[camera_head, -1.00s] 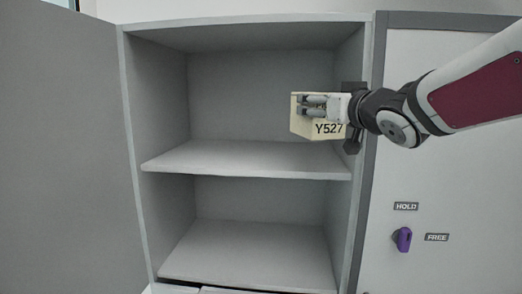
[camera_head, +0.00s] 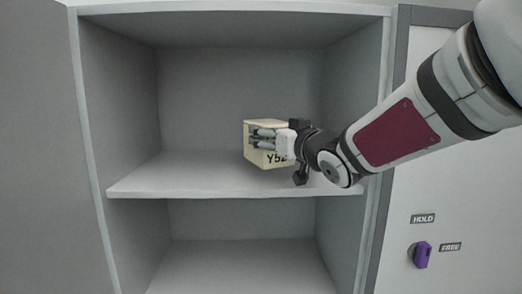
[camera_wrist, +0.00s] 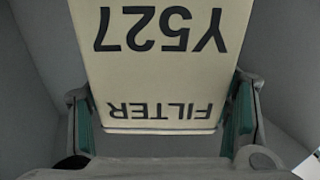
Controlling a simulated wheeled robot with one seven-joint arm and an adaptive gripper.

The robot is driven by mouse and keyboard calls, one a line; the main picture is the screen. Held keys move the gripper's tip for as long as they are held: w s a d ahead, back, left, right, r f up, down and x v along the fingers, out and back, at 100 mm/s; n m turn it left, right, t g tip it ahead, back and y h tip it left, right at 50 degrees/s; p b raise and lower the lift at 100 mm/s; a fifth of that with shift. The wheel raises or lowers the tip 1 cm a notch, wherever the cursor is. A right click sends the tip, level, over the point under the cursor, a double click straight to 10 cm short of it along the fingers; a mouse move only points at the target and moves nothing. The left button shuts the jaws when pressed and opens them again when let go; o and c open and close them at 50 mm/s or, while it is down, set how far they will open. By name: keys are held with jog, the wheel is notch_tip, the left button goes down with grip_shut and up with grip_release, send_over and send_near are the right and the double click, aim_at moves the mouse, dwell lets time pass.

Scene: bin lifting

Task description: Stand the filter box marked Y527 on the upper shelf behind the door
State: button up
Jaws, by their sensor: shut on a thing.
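The cream filter box (camera_head: 257,157) marked Y527 is held upright inside the upper compartment, over the right half of the upper shelf (camera_head: 180,176). My gripper (camera_head: 268,138) is shut on it, with a finger along its near side covering part of the lettering. In the wrist view the box (camera_wrist: 155,75) fills the middle, its "Y527" and "FILTER" print upside down, between the two green-padded fingers (camera_wrist: 162,122). I cannot tell whether the box's bottom touches the shelf. The door (camera_head: 38,150) stands open at the left.
The upper shelf is otherwise empty, with free room left of the box. The cabinet's right wall (camera_head: 358,100) is close to my arm. A lower shelf (camera_head: 240,268) is empty. A purple knob (camera_head: 422,255) sits on the right panel beside HOLD and FREE labels.

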jog(key=shift+f+p, duration=0.3)
jog(key=shift+f, duration=1.5)
jog(key=shift+f, duration=0.1)
jog(key=o, duration=1.4)
jog(key=shift+f, duration=0.1)
